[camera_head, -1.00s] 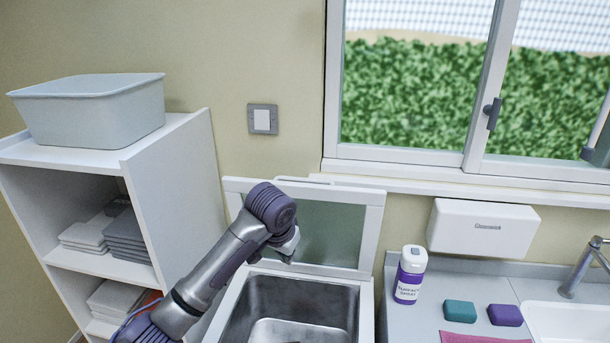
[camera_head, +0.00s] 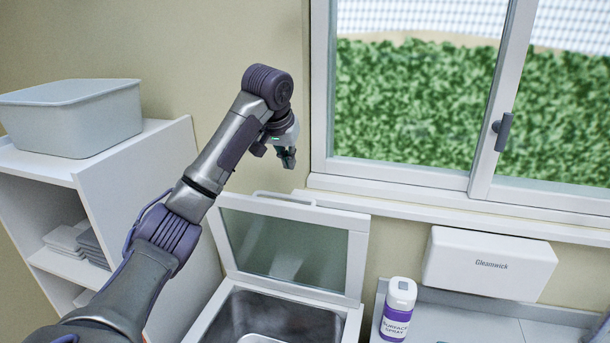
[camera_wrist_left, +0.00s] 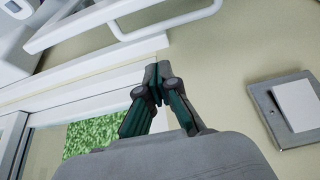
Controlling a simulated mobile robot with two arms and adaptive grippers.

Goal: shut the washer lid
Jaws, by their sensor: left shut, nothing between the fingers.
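The washer lid (camera_head: 292,250) stands open, tilted up at the back of the washer, with a white frame, a dark glass pane and a handle bar (camera_head: 285,198) along its top edge. The washer (camera_head: 225,297) below shows its open metal tub. My left gripper (camera_head: 288,163) is shut and empty, above the lid's top edge and apart from it, in front of the wall. In the left wrist view its fingertips (camera_wrist_left: 154,76) are together. A white bar and frame, apparently the lid's handle and edge (camera_wrist_left: 92,16), show beyond them at the top. My right gripper is not in view.
A window (camera_head: 420,180) with a projecting sill is right of the gripper. A white shelf (camera_head: 150,160) with a grey bin (camera_head: 75,118) stands left. A spray bottle (camera_head: 397,310) and a white wall dispenser (camera_head: 487,263) are right of the washer. A wall switch (camera_wrist_left: 292,105) shows in the wrist view.

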